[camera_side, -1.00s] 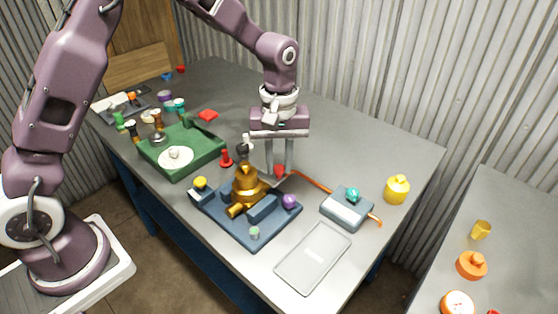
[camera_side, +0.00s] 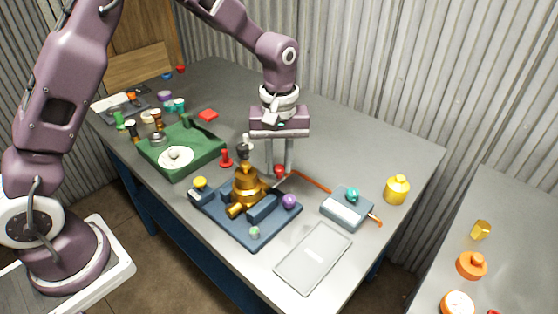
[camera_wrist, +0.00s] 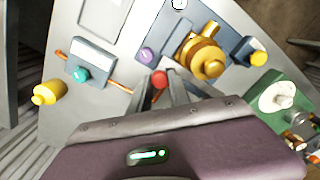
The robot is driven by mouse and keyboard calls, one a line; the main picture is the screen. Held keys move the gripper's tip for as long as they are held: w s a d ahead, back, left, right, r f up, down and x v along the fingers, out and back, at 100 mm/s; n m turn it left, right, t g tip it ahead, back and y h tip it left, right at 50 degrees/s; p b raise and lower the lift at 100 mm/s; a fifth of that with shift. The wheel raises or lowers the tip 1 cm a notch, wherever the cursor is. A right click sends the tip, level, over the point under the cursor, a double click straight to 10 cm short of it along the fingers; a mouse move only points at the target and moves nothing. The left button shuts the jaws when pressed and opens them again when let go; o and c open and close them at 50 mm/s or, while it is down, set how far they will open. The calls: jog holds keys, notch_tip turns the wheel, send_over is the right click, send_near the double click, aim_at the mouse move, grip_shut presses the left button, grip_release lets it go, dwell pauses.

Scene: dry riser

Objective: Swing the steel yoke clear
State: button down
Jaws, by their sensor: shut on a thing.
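A brass valve (camera_side: 246,188) stands on a dark blue base (camera_side: 248,236) and also shows in the wrist view (camera_wrist: 207,62). A grey steel bar, apparently the yoke (camera_side: 279,183), runs from beside the valve toward my gripper (camera_side: 279,173). A red knob (camera_side: 280,170) appears to be at its outer end. In the wrist view the red knob (camera_wrist: 159,78) is between the fingertips of my gripper (camera_wrist: 163,80), which is shut on it. The fingers hide part of the yoke, and its join to the valve is hard to make out.
A purple knob (camera_side: 289,202) sits on the base close to my gripper. An orange rod (camera_side: 311,182) runs right toward a grey-blue box (camera_side: 345,211) with a teal knob. An empty grey tray (camera_side: 313,258) lies in front. The table behind my gripper is clear.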

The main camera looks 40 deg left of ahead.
jog(key=shift+w, duration=0.1)
jog(key=w+a+n, duration=0.3)
jog(key=w+n, duration=0.5)
jog(key=n, duration=0.1)
jog(key=shift+a, duration=0.3)
jog(key=shift+w+r, duration=0.1)
dwell(0.4)
jog(key=c, duration=1.2)
grip_release()
